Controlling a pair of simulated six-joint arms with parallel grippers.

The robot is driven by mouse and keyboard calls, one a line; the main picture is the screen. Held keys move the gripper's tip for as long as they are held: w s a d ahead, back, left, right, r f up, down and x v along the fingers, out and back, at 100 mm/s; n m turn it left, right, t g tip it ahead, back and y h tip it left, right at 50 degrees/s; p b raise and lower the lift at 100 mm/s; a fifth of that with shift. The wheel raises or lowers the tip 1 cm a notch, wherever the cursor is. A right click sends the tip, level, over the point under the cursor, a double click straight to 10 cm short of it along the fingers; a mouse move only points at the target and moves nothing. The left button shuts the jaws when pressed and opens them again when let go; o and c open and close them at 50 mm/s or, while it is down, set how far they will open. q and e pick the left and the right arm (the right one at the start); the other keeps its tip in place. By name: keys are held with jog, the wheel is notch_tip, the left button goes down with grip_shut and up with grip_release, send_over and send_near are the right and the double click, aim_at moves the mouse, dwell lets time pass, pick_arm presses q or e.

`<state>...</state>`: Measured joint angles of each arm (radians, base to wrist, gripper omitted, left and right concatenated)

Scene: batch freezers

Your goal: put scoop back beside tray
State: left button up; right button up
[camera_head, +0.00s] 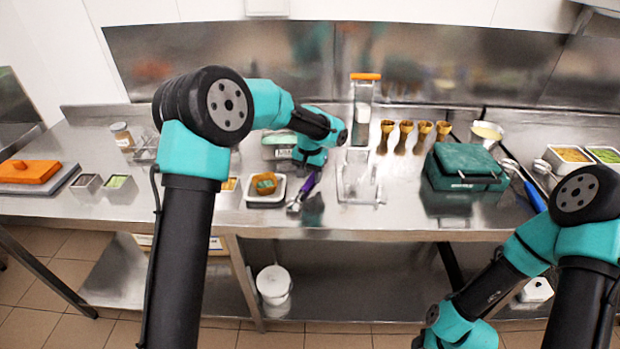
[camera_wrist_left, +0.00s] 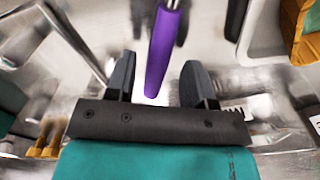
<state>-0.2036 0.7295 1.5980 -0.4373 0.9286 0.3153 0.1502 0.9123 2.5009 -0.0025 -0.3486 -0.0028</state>
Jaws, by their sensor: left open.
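The scoop with the purple handle (camera_head: 308,184) is just right of the small white tray (camera_head: 251,203), with its metal head (camera_head: 294,207) towards the counter's front. The tray holds a waffle bowl (camera_head: 264,183). My left gripper (camera_wrist_left: 157,78) is open, and the purple handle (camera_wrist_left: 164,48) shows in the gap between its fingers in the left wrist view. I cannot tell whether the fingers touch it. In the head view the left fingers are mostly hidden by the wrist. The tray rim (camera_wrist_left: 246,40) and bowl (camera_wrist_left: 302,28) also show in the wrist view.
A clear stand (camera_head: 357,185) is right of the scoop, with several cones (camera_head: 404,136) behind. A dark green box (camera_head: 465,168) stands farther right, near a blue-handled tool (camera_head: 534,196). The counter's front edge (camera_head: 380,236) is close to the scoop.

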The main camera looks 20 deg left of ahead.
aim_at(310, 179)
pick_arm(q)
notch_tip(310, 179, up, 10)
jog(key=shift+r, duration=0.2)
dwell(1.4)
